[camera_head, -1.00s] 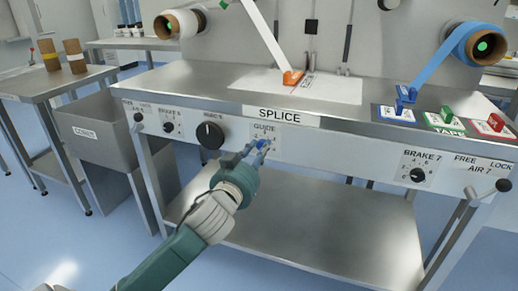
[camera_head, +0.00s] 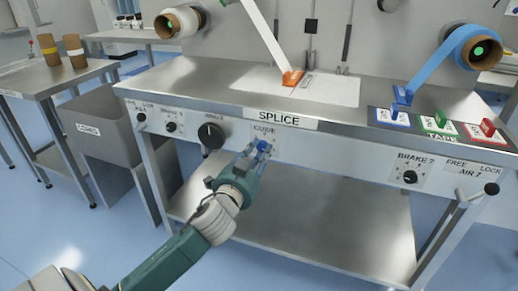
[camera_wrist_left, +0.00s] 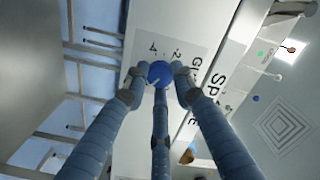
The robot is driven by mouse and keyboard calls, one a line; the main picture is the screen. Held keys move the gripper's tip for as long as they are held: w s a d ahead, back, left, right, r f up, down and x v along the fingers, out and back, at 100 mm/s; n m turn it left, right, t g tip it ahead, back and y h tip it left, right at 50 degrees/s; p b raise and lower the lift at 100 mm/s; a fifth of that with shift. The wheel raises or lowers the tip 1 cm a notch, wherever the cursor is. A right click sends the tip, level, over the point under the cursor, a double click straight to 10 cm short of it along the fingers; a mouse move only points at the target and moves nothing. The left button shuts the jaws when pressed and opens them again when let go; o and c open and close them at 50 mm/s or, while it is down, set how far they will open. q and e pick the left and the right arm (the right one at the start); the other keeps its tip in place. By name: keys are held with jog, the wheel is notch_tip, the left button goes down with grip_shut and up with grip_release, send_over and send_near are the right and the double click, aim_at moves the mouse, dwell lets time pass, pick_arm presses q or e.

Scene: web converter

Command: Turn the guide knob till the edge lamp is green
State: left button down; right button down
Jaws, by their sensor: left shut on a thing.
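The guide knob (camera_head: 262,146) is a small blue knob on the front panel, under the word GUIDE. My left gripper (camera_head: 257,150) is at it, with its fingers shut around the knob. In the left wrist view the blue knob (camera_wrist_left: 160,73) sits between the three fingertips, with printed numbers on the plate beside it. The fingers hide part of the dial in the head view. I cannot make out which light is the edge lamp, or its colour. My right gripper is out of view.
A black knob (camera_head: 211,133) is left of the guide knob, and the BRAKE 7 knob (camera_head: 410,177) is to the right. A lever (camera_head: 491,188) sticks out at the right end. The steel bench top (camera_head: 215,88) juts above the panel. A grey bin (camera_head: 98,128) stands at left.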

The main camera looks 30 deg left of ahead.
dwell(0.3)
pick_arm(q)
jog(key=c, duration=1.4)
grip_release()
jog(key=shift+c, duration=0.2)
jog(key=v, duration=1.2)
jog(key=shift+f, duration=0.1)
